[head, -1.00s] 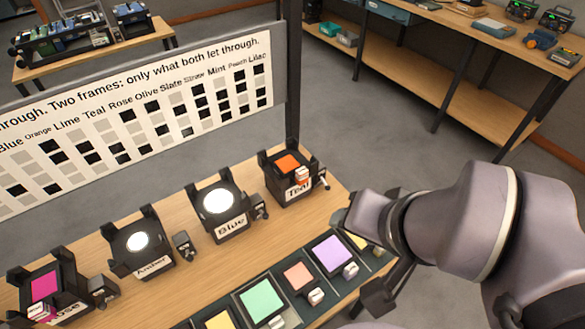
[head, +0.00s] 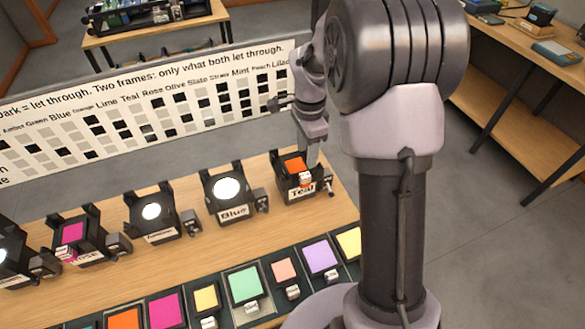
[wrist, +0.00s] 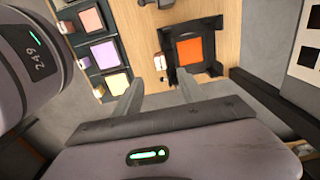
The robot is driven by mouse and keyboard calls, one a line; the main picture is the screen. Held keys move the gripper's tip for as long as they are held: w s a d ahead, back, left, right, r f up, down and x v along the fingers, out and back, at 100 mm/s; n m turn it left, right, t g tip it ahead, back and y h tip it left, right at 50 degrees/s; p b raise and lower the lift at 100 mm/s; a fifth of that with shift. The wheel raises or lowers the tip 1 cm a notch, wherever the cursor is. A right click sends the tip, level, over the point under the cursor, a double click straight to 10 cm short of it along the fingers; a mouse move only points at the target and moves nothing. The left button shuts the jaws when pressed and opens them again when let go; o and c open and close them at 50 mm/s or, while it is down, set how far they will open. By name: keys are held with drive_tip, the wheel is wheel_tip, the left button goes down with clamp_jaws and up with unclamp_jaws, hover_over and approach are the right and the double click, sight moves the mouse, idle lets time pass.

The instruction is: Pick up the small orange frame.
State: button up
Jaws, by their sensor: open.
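An orange frame (head: 294,165) sits in the black holder of the lamp labelled Teal (head: 303,190), with a pale tab (head: 305,179) at its front. A second orange frame (head: 125,319) lies in the dark tray and looks larger, partly cut off by the picture's edge. My gripper (head: 312,150) hangs just above and behind the Teal lamp, partly overlapping it. In the wrist view my gripper (wrist: 155,92) is open and empty, and the orange frame (wrist: 189,52) in its holder lies ahead, slightly right of the fingers. I see no contact.
Lamps labelled Blue (head: 232,212), Amber (head: 161,237) and Rose (head: 85,257) stand in a row to the left. The tray (head: 232,311) of coloured frames runs along the front. A printed board (head: 150,105) stands behind. Bare wood separates lamps from tray.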

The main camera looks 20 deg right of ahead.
sight(305, 175)
wheel_tip(305, 175, down, 11)
drive_tip(key=b, duration=0.4)
drive_tip(key=shift+w+r, duration=0.1)
drive_tip(key=shift+r, duration=0.2)
drive_tip(key=shift+c, duration=0.9)
clamp_jaws()
